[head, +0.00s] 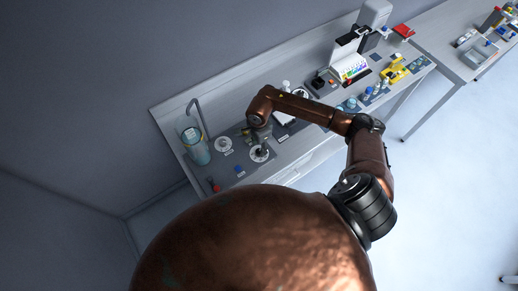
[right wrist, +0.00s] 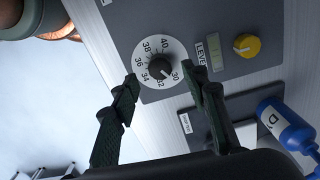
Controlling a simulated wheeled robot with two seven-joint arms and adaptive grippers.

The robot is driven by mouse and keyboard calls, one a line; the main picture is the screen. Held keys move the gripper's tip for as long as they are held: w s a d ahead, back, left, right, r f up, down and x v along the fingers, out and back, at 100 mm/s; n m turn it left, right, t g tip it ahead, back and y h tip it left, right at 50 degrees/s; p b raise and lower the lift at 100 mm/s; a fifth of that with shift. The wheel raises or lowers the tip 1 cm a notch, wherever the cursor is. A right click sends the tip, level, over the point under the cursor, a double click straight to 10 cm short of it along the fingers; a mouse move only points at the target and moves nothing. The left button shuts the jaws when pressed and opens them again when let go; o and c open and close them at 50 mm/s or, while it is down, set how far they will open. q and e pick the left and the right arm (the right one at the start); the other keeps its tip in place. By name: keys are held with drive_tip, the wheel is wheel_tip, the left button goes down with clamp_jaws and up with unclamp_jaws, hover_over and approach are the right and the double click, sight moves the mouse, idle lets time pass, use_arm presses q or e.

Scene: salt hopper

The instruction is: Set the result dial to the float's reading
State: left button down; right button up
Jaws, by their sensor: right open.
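A white dial (right wrist: 143,58) with a black knob (right wrist: 160,67) and printed numbers from 30 to 40 lies between and just beyond my right fingertips. Its pale pointer mark seems to face the 30–32 side; the exact reading is unclear. My right gripper (right wrist: 160,80) is open, with one finger on each side of the knob and apart from it. In the head view the dial (head: 260,155) shows below my right gripper (head: 260,136). A clear cylinder (head: 200,152) with bluish liquid stands at the bench's left; the float and its reading are too small to tell. My left gripper is out of view.
A blue bottle (right wrist: 288,124) lies near my right finger. Another white dial (head: 223,144) is beside the cylinder. A red-topped item (head: 215,187) is at the front edge. Instruments crowd the bench's right.

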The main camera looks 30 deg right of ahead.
sight(259, 151)
drive_tip(key=shift+f+p, duration=0.35)
drive_tip(key=shift+f, duration=1.5)
drive_tip(key=shift+c, duration=0.7)
clamp_jaws()
